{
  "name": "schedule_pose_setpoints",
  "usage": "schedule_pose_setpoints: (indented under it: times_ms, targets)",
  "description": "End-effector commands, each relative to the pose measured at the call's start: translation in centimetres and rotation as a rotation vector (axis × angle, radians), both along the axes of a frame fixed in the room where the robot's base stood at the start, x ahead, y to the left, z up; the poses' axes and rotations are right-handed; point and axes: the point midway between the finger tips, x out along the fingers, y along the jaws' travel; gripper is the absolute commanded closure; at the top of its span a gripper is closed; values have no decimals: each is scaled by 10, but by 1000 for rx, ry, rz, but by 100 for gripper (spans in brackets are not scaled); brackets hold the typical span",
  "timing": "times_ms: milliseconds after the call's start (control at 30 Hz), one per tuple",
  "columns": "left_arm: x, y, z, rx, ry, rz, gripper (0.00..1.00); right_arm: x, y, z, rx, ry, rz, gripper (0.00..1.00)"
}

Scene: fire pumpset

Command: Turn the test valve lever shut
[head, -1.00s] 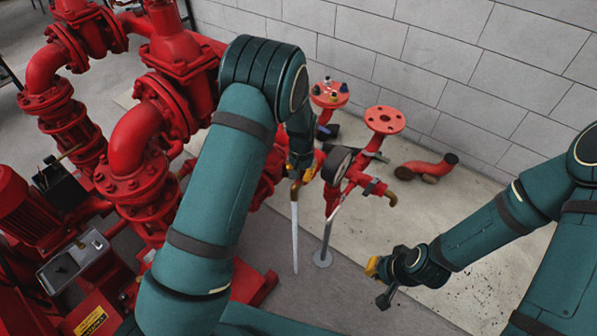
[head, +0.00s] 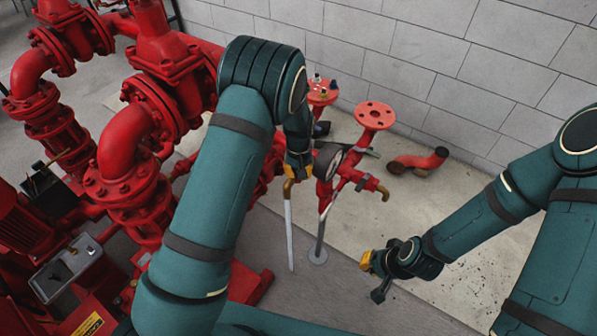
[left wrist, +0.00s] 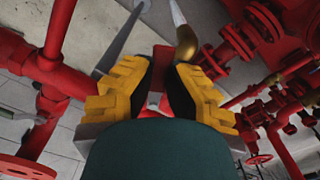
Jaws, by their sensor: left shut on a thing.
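My left gripper (head: 298,168) is at the test valve, just above the brass spout (head: 288,188). In the left wrist view its yellow fingers (left wrist: 155,95) close around a small red and pale piece at the valve, likely the lever; the fingers hide most of it. A whitish stream (head: 290,235) hangs straight down from the spout. The brass spout also shows just beyond the fingers in the left wrist view (left wrist: 187,45). My right gripper (head: 374,276) is empty, its fingers apart, over the pale floor to the right.
A dial gauge (head: 327,160) and red pipework with a second brass outlet (head: 382,190) stand close right of my left gripper, on a grey post (head: 320,240). Red pumps and pipes (head: 130,165) fill the left. Bare floor lies at the right.

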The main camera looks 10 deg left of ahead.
Motion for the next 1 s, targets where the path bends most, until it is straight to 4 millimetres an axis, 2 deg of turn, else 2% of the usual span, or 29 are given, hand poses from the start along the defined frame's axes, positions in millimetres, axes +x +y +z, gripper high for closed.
schedule_pose_setpoints:
  times_ms: [33, 67, 100, 133, 433, 567, 667, 1000]
  targets:
    - [-5, 0, -5, 1, 15, -1, 100, 0, 0, -1, 0, 0, 0, 100]
    - [-5, 0, -5, 1, 15, -2, 74, 0, 0, -1, 0, 0, 0, 100]
    - [-5, 0, -5, 1, 15, -2, 60, 0, 0, -1, 0, 0, 0, 100]
    - [-5, 0, -5, 0, 14, -2, 51, 0, 0, -1, 0, 0, 0, 100]
    - [-2, 0, -1, 0, 5, -2, 51, 0, 0, 0, 0, 0, 0, 100]
    - [-1, 0, 7, 0, 3, -2, 51, 0, 0, 0, 0, 0, 0, 100]
    - [0, 0, 22, -1, 1, -1, 51, 0, 0, 0, 0, 0, 0, 100]
    - [-1, 0, 89, -1, 3, -2, 51, 0, 0, 0, 0, 0, 0, 100]
